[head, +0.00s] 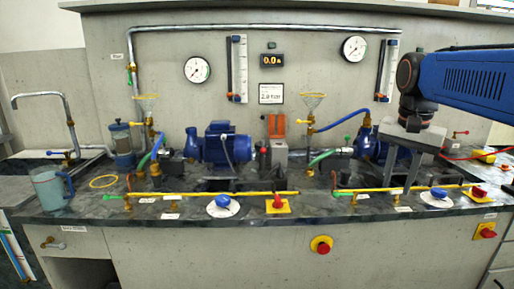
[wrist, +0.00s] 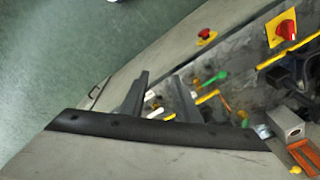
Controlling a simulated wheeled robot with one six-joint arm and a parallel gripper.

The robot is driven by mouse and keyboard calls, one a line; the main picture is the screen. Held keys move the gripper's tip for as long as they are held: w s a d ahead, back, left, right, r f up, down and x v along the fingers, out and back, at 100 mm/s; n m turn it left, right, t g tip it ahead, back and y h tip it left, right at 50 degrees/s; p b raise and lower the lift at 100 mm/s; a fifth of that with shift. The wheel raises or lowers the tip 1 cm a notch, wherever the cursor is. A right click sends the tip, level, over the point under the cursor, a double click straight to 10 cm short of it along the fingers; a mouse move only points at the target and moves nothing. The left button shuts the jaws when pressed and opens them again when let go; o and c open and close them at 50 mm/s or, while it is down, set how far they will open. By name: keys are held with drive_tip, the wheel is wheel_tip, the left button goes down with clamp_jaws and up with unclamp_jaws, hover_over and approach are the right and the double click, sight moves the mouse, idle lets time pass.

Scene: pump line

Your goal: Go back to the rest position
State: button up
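My gripper (head: 401,182) hangs at the right side of the pump bench in the head view, at the end of my blue arm. Its two fingers point down over the bench's front part, in front of the right blue pump motor (head: 370,141). In the wrist view the fingers of my gripper (wrist: 155,98) stand apart with a gap between them. Nothing shows held in it. A yellow pipe with valves (head: 360,189) runs close to the fingertips; I cannot tell whether they touch it.
A left blue motor (head: 226,143), a clear jug (head: 49,188) and a tap (head: 66,122) stand on the bench. Red knobs on yellow plates (head: 278,204) and a red stop button (head: 321,245) sit near the front edge. Green floor (wrist: 60,50) is open before the bench.

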drive_tip(key=s+a+f+n+t, duration=0.1)
drive_tip(key=s+f+n, duration=0.3)
drive_tip(key=s+f, duration=0.4)
drive_tip(key=s+a+f+n+t, duration=0.2)
drive_tip(key=s+a+f+n, duration=0.2)
drive_tip(key=s+f, duration=0.5)
wheel_tip(320, 180, down, 2)
drive_tip(key=shift+a+f+n, duration=0.15)
drive_tip(key=shift+a+n, duration=0.1)
drive_tip(key=shift+n, duration=0.05)
drive_tip(key=shift+s, duration=0.1)
